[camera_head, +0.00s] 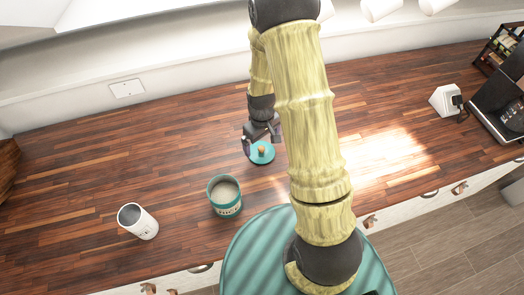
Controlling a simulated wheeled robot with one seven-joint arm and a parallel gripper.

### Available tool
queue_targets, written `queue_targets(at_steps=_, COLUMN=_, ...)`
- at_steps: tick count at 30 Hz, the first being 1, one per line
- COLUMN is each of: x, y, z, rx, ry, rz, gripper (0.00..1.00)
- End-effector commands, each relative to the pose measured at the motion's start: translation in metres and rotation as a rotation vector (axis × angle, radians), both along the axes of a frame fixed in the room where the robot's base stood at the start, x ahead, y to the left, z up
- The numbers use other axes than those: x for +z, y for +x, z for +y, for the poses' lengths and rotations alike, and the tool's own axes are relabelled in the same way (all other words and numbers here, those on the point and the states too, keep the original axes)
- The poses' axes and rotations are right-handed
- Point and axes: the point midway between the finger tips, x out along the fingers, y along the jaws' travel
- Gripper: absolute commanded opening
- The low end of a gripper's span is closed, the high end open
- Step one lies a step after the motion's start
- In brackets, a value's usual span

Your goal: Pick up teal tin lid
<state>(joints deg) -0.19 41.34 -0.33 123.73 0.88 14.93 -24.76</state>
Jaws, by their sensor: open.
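The teal tin lid (258,158) lies on the wooden counter in the head view. It is a round disc with a small orange-brown knob (261,149) in its middle. My gripper (262,140) is open, with its dark fingers over the far part of the lid, close to the knob. I cannot tell whether the fingers touch the lid or knob. The fingers and wrist hide the lid's far edge. The open teal tin (229,207) stands upright to the lower left of the lid, with something pale inside.
A white cylindrical canister (144,227) stands left of the tin. A white device (446,99) and a dark appliance (500,100) are at the far right, near a bottle rack (497,47). The counter (80,170) is clear to the left of the lid.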

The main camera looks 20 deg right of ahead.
Motion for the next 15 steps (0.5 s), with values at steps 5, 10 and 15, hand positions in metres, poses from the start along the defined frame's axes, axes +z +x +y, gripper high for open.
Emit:
queue_targets(at_steps=5, x=-0.016, y=-0.001, z=0.002, rx=0.001, ry=0.0, rz=0.004, gripper=1.0)
queue_targets(at_steps=10, x=-0.035, y=0.0, z=0.002, rx=0.001, ry=0.0, rz=0.003, gripper=1.0)
queue_targets(at_steps=15, x=-0.044, y=0.0, z=0.002, rx=0.0, ry=0.0, rz=0.0, gripper=1.0)
